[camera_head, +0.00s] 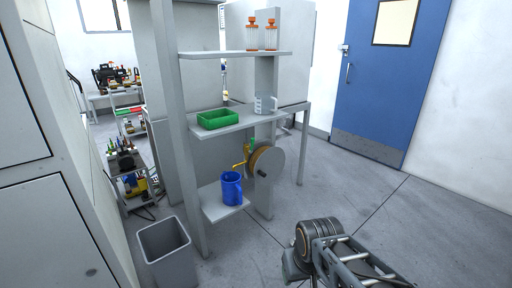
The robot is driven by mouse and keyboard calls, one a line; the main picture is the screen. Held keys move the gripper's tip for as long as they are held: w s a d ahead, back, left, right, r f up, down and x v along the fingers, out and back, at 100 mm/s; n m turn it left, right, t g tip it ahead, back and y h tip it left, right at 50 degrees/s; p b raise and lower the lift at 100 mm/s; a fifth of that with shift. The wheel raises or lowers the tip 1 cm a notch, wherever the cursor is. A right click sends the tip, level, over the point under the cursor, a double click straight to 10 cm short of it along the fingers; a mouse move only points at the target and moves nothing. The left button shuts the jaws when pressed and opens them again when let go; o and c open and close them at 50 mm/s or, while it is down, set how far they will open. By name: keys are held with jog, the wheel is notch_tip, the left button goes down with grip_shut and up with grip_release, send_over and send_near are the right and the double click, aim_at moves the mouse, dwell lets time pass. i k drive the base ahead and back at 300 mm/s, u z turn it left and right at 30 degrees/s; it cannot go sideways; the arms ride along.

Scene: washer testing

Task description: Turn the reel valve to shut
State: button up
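A hose reel (277,163) with a round grey side plate and an orange-brown winding is mounted low on the grey shelf stand, at the picture's middle. A small dark knob sits on the plate. A yellow fitting (241,164), which looks like the valve, sticks out on the reel's left. Its handle is too small for me to tell open from shut. My arm (345,255) is at the lower right, in front of the reel and apart from it. I cannot make out my gripper's fingers.
A blue jug (231,188) stands on the low shelf below the yellow fitting. A green tray (218,119) and a clear jug (265,104) are on the shelf above. A grey bin (165,250) stands lower left. Floor is clear right of the stand, toward the blue door (385,80).

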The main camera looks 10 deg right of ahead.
aim_at(252, 139)
jog(key=u, duration=0.6)
jog(key=i, duration=1.1)
jog(key=z, duration=0.45)
